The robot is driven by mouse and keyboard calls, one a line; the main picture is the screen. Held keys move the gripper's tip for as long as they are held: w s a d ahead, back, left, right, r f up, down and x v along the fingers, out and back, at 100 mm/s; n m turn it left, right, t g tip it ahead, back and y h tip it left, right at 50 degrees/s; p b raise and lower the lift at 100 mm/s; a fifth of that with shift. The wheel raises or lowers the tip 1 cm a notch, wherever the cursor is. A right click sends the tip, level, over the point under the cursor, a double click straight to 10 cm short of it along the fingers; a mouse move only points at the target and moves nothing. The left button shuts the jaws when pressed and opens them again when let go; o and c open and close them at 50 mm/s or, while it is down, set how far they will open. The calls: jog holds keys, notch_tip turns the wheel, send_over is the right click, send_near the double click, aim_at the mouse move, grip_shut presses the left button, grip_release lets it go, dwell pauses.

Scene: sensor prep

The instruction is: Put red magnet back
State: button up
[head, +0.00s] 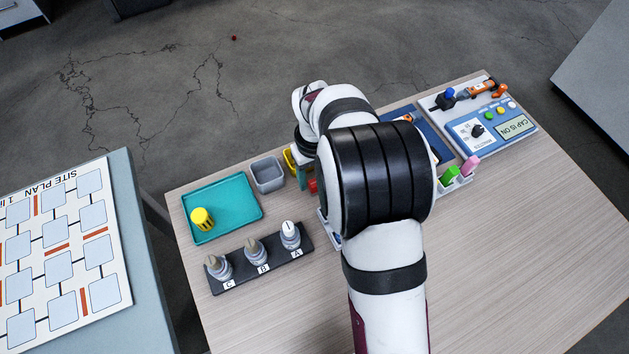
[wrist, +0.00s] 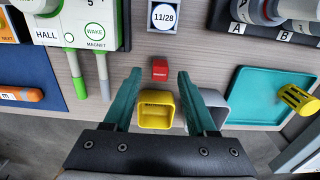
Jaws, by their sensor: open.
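The red magnet (wrist: 160,70) is a small red block with faint pale lettering. In the wrist view it sits on the wooden table, just above the open yellow bin (wrist: 157,116). A bit of the magnet (head: 312,186) shows beside my arm in the head view. My gripper (wrist: 158,76) is open with teal fingers. In the wrist view, the magnet appears between the fingertips with a gap on both sides; I cannot tell the height between them. The yellow bin looks empty and appears between the fingers. My arm hides most of the gripper in the head view.
A grey bin (head: 268,174) stands beside the yellow bin. A teal tray (head: 235,192) holds a yellow ribbed cylinder (head: 202,219). A black rack (head: 232,281) holds knobbed pieces labelled A, B and C. A sensor panel marked HALL and MAGNET (wrist: 88,14) is at upper left.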

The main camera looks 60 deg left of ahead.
aim_at(314, 183)
notch_tip(314, 183, up, 9)
jog(key=w+d+r+m, duration=0.4)
jog(key=w+d, duration=0.1)
jog(key=d, duration=0.3)
jog(key=w+d+r+m, duration=0.3)
jog(key=w+d+m, duration=0.15)
jog(key=d, duration=0.35)
jog(key=s+d+r+m+y, duration=0.1)
jog(key=s+d+r+m, duration=0.15)
jog(key=d+m, duration=1.15)
jog(key=s+d+f+m, duration=0.1)
jog(key=s+d, duration=0.6)
jog(key=d, duration=0.4)
jog(key=shift+y, duration=0.4)
